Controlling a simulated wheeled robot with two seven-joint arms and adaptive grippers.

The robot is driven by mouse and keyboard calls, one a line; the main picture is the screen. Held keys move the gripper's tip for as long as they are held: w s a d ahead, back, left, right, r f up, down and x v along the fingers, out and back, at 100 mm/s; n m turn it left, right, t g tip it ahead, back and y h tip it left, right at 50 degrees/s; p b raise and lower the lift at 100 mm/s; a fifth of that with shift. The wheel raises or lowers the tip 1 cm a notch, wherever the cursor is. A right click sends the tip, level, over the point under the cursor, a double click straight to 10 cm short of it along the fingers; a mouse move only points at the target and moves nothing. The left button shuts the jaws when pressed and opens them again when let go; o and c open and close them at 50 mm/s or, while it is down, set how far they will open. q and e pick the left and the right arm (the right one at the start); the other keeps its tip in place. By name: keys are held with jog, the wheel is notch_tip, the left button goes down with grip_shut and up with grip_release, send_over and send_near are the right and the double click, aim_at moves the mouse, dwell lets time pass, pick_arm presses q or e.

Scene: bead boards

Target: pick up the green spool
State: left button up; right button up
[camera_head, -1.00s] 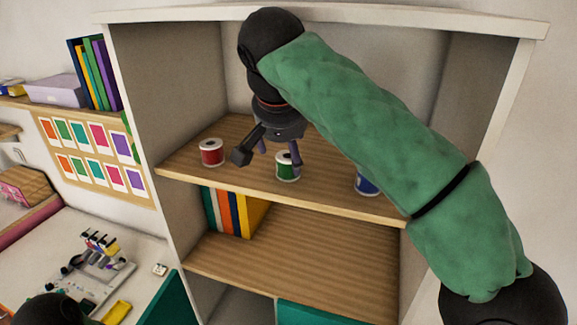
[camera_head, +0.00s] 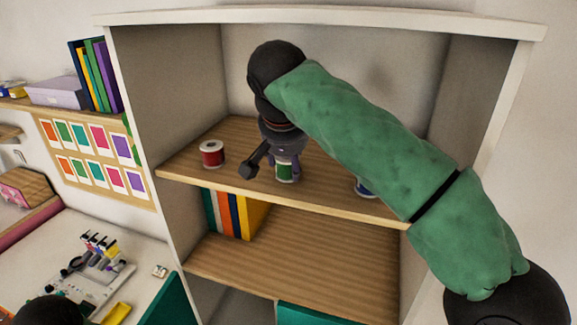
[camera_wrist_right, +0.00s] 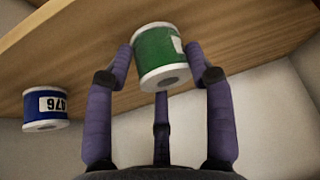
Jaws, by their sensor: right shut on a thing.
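The green spool (camera_head: 284,171) stands on the upper wooden shelf, between the red and the blue spool. My right gripper (camera_head: 283,166) has come down over it from above and is shut on it. In the right wrist view the green spool (camera_wrist_right: 157,54) sits between the purple fingers of my right gripper (camera_wrist_right: 164,68), with a fingertip at either side. From these views I cannot tell whether the spool is clear of the shelf. My left gripper does not show.
A red spool (camera_head: 212,153) stands to the left on the same shelf (camera_head: 330,196). A blue spool (camera_head: 365,187) stands to the right, partly hidden behind my right arm; it also shows in the wrist view (camera_wrist_right: 46,108). Books (camera_head: 234,213) stand on the shelf below.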

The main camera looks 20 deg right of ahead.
jog(key=shift+w+r, duration=0.1)
jog(key=shift+r, duration=0.4)
jog(key=shift+s+a+r, duration=0.1)
jog(key=shift+s+r, duration=0.15)
jog(key=s+a+b, duration=0.1)
jog(key=s+a, duration=0.1)
jog(key=s, duration=0.3)
jog(key=s+a+b, duration=0.1)
jog(key=s+a, duration=0.1)
jog(key=s, duration=0.3)
jog(key=s+a+b, duration=0.1)
jog(key=s+a, duration=0.1)
jog(key=s, duration=0.4)
jog(key=shift+s+a, duration=0.1)
jog(key=shift+a, duration=0.25)
